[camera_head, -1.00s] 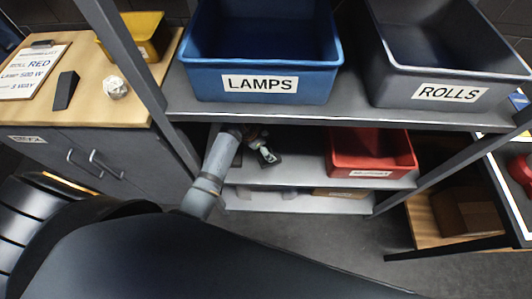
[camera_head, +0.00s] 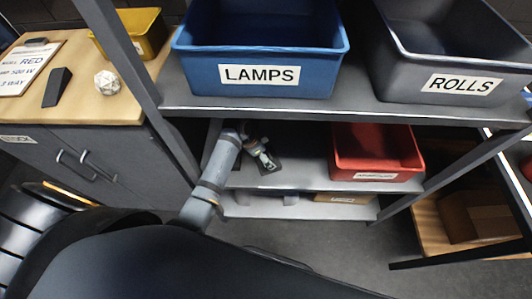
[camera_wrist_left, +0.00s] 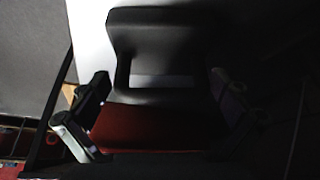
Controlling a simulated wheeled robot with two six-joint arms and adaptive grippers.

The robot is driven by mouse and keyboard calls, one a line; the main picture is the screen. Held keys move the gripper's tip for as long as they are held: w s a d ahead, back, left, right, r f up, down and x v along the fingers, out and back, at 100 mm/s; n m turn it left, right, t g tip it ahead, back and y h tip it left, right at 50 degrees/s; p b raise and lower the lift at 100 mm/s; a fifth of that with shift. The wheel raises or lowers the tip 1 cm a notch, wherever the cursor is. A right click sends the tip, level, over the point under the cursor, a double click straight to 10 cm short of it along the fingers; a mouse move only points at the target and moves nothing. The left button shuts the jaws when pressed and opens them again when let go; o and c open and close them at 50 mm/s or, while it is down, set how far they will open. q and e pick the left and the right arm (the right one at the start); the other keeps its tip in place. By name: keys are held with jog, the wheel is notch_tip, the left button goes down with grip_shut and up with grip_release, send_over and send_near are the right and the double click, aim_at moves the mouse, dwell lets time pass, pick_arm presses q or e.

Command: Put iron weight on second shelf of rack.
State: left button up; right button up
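The rack (camera_head: 440,117) stands in front of me, with a top, a middle and a low shelf. My left gripper (camera_head: 263,158) reaches over the middle shelf (camera_head: 300,172), left of a red bin. A dark piece, probably the iron weight, shows at the gripper in the head view (camera_head: 270,165). In the left wrist view, a black block with a slot-like opening (camera_wrist_left: 155,45) is seen beyond the fingers. The fingers of my left gripper (camera_wrist_left: 165,100) are spread wide on either side, with no clear grip on it. The right gripper is not in view.
A blue LAMPS bin (camera_head: 258,75) and a grey ROLLS bin (camera_head: 462,83) fill the top shelf. The red bin (camera_head: 378,178) takes the middle shelf's right part. A rack post (camera_head: 130,65) is left of my arm. A wooden-topped cabinet (camera_head: 90,105) stands at left.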

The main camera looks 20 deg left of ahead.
aim_at(258, 161)
pick_arm(q)
jog(key=shift+a+r, duration=0.15)
jog(key=shift+r, duration=0.1)
jog(key=p+v, duration=0.1)
jog(key=v, duration=0.6)
dwell(0.3)
